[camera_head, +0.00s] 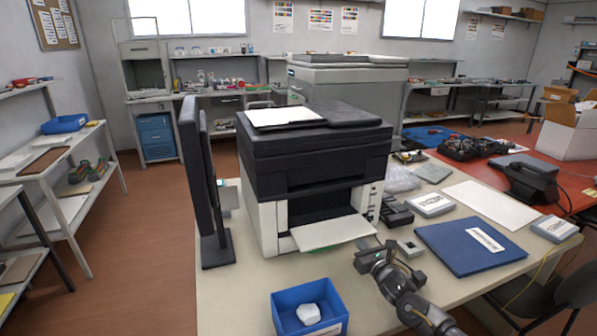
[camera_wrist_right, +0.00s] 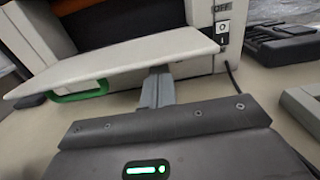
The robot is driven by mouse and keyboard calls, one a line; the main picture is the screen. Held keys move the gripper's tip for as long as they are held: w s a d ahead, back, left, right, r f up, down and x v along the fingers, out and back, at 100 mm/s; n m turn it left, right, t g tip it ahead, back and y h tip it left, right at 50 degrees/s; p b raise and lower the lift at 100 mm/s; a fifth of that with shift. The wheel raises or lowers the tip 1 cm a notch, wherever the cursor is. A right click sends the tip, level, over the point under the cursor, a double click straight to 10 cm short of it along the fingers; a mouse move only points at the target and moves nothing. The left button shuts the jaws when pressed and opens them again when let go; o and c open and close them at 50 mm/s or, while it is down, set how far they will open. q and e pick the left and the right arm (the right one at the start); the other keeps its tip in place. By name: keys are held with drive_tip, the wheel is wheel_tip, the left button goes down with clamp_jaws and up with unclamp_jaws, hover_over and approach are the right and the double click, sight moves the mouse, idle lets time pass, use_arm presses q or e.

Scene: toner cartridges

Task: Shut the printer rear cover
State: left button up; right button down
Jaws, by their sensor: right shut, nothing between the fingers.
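The printer (camera_head: 315,150) stands on the table, dark on top with pale lower sides. Its cover (camera_head: 332,233) is a pale flap, folded down and sticking out toward me from a dark opening. In the right wrist view the cover (camera_wrist_right: 125,60) spans the upper left, with a green handle (camera_wrist_right: 82,93) below it. My right gripper (camera_head: 372,254) is just in front of the flap's right end. In the wrist view its shut, empty fingers (camera_wrist_right: 157,85) reach up to the flap's lower edge; I cannot tell whether they touch. My left gripper is out of view.
A blue bin (camera_head: 283,312) with a white lump stands at the table's front. A blue folder (camera_head: 470,246) and small dark and grey devices lie to the right. A dark upright panel (camera_head: 205,185) stands left of the printer.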

sight(360, 233)
drive_tip(key=shift+r+p, duration=0.65)
drive_tip(key=shift+r, duration=0.35)
drive_tip(key=shift+w+r+p, duration=0.2)
drive_tip(key=shift+r+p, duration=0.55)
drive_tip(key=shift+r, duration=0.45)
drive_tip(key=shift+w+a+r, duration=0.15)
drive_tip(key=shift+w+r, duration=0.15)
drive_tip(key=shift+r, duration=0.25)
drive_tip(key=shift+w+a+r, duration=0.15)
drive_tip(key=shift+w+r, duration=0.15)
drive_tip(key=shift+r, duration=0.25)
drive_tip(key=shift+w+r, duration=0.1)
drive_tip(key=shift+w+a+r, duration=0.35)
drive_tip(key=shift+w+r, duration=0.4)
